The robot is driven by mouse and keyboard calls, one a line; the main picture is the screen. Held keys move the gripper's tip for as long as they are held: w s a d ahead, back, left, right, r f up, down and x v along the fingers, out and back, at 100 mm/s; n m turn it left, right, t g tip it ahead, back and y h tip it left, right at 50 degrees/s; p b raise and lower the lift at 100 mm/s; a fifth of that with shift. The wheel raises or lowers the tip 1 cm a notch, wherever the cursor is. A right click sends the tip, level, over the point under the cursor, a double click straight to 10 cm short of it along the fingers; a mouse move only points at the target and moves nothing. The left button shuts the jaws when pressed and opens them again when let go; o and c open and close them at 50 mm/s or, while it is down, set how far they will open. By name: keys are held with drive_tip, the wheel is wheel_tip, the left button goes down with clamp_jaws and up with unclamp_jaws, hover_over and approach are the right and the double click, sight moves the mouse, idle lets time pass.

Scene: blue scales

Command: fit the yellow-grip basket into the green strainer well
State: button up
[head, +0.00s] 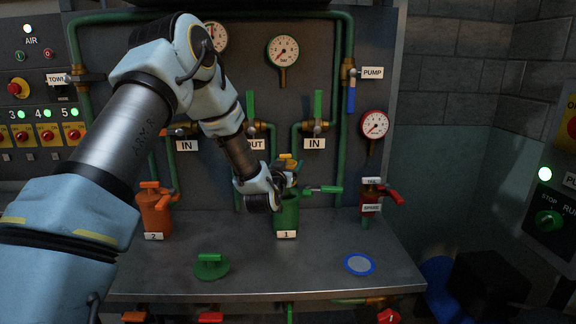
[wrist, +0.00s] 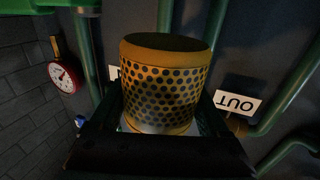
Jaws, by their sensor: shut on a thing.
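The basket (wrist: 165,88) fills the middle of the wrist view: a yellowish, perforated cylinder with a plain band at its dark end. My gripper (head: 284,184) is shut on it; its grip is mostly hidden in the wrist view. In the head view a small yellow part (head: 287,157) shows just above my gripper, and the rest of the basket is hard to make out. The green strainer well (head: 287,217), labelled 1, stands on the bench directly below my gripper. My gripper hides part of its mouth, so I cannot tell how well the basket lines up.
A green lid (head: 211,266) and a blue-rimmed disc (head: 360,264) lie on the bench (head: 290,270). An orange well (head: 155,212) labelled 2 stands left. A green lever (head: 324,189) and a red-handled spare fitting (head: 372,195) are right. Pipes and gauges line the back panel.

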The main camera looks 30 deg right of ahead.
drive_tip(key=shift+f+b, duration=0.75)
drive_tip(key=shift+f, duration=0.4)
drive_tip(key=shift+b, duration=1.15)
idle(0.9)
drive_tip(key=shift+f+b, duration=2.95)
drive_tip(key=o, duration=1.1)
drive_tip(key=shift+o, duration=1)
